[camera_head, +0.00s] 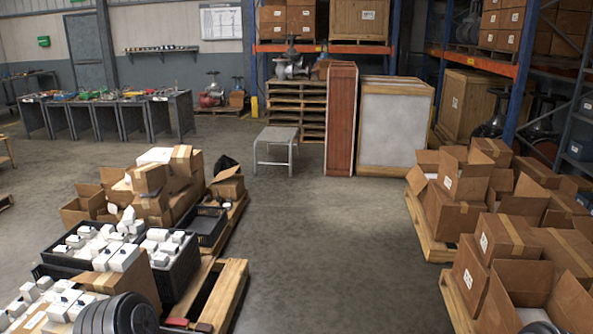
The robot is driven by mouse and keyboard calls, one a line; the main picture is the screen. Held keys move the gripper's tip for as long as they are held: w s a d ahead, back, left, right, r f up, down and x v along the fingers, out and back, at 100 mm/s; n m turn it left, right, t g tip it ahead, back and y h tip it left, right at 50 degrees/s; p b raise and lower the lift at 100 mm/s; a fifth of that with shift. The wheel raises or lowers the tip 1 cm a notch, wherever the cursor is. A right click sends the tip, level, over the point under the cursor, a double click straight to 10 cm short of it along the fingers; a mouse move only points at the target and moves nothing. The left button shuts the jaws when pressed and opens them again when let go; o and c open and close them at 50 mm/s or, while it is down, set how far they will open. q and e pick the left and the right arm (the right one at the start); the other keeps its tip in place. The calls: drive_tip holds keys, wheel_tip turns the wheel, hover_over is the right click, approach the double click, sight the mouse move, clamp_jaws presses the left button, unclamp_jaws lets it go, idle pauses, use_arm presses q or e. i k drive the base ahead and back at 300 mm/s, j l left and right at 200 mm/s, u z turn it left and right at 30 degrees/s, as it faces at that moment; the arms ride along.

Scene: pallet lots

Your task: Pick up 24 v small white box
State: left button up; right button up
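Several small white boxes stand in black crates on the pallets at left. One small white box (122,258) is among those at the front of the middle crate (178,274). More small white boxes (62,302) lie in a group at the bottom left. Some have dark marks on top. I cannot read any label, so I cannot tell which box is the 24 v one.
Brown cartons (150,178) are piled behind the crates, with an empty black crate (204,224) beside them. Open cartons (455,205) crowd the right pallets. The concrete aisle (325,255) between is clear. A small metal table (276,146) stands farther back.

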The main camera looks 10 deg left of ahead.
sight(178, 236)
drive_tip(key=i, duration=2.25)
drive_tip(key=i+l, duration=0.15)
drive_tip(key=i, duration=2.1)
drive_tip(key=i+u, duration=0.7)
drive_tip(key=i+l+u, duration=0.15)
drive_tip(key=u, duration=0.2)
drive_tip(key=i+u, duration=0.25)
drive_tip(key=u, duration=0.2)
drive_tip(key=i+l+u, duration=0.15)
drive_tip(key=u, duration=0.35)
drive_tip(key=i+l+u, duration=0.25)
drive_tip(key=u, duration=0.2)
drive_tip(key=i+l+u, duration=0.2)
drive_tip(key=u, duration=0.3)
drive_tip(key=l, duration=0.1)
